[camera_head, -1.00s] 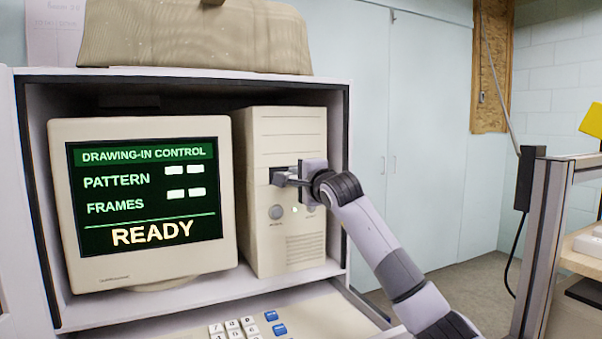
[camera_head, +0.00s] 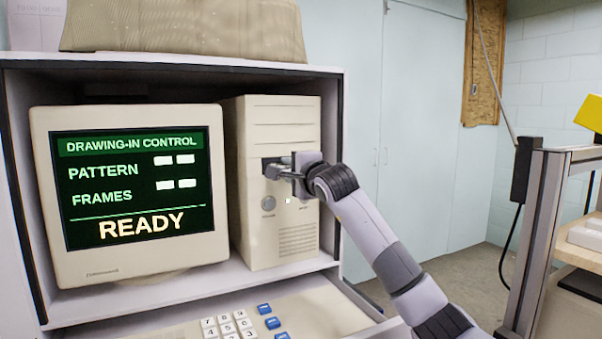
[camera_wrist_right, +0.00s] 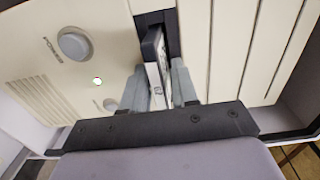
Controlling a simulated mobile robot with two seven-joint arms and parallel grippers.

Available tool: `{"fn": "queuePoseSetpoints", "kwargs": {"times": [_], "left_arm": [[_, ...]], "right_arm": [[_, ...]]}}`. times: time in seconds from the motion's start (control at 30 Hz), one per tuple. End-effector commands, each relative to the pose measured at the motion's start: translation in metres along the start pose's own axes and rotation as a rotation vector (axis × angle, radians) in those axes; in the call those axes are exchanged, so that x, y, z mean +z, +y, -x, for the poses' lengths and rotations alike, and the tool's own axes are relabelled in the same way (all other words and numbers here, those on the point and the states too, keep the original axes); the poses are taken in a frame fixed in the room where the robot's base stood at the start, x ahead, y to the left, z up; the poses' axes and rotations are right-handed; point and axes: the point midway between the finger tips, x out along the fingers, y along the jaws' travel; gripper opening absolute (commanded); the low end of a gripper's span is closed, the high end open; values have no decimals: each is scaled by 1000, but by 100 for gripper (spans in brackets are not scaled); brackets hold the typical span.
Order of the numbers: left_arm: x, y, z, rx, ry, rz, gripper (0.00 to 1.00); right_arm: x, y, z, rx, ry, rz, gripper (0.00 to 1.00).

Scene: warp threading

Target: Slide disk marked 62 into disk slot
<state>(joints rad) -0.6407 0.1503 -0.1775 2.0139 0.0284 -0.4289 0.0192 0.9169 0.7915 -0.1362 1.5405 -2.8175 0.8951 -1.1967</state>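A thin dark disk with a white label (camera_wrist_right: 158,65) stands between the two fingers of my right gripper (camera_wrist_right: 160,88) in the right wrist view. The fingers flank it closely and appear shut on it. Its far end is at the dark disk slot (camera_wrist_right: 152,18) in the beige computer tower (camera_wrist_right: 105,20), seemingly partly inside. The number on the label cannot be read. In the head view my right gripper (camera_head: 284,170) is at the slot on the front of the tower (camera_head: 283,125), and the disk is too small to make out. My left gripper is not in view.
A monitor (camera_head: 140,190) reading READY stands left of the tower inside a white cabinet (camera_head: 180,287). A keyboard (camera_head: 232,325) lies on a pulled-out tray below. A round power button (camera_wrist_right: 75,43) and a lit green light sit beside the slot.

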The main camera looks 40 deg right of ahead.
Motion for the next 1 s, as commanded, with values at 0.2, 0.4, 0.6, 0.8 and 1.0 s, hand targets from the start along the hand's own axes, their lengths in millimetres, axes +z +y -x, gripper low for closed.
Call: {"fn": "queuePoseSetpoints", "kwargs": {"times": [0.2,0.4,0.6,0.8,1.0], "left_arm": [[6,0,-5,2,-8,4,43],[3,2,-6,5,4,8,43],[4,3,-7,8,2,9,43],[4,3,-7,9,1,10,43],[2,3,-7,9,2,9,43]], "right_arm": [[-1,-8,35,-22,-1,3,46],[0,-6,57,-12,-4,3,46],[1,-6,67,-6,-6,2,46],[1,-6,68,-4,-6,2,46],[5,-6,68,-5,-25,1,7]]}}
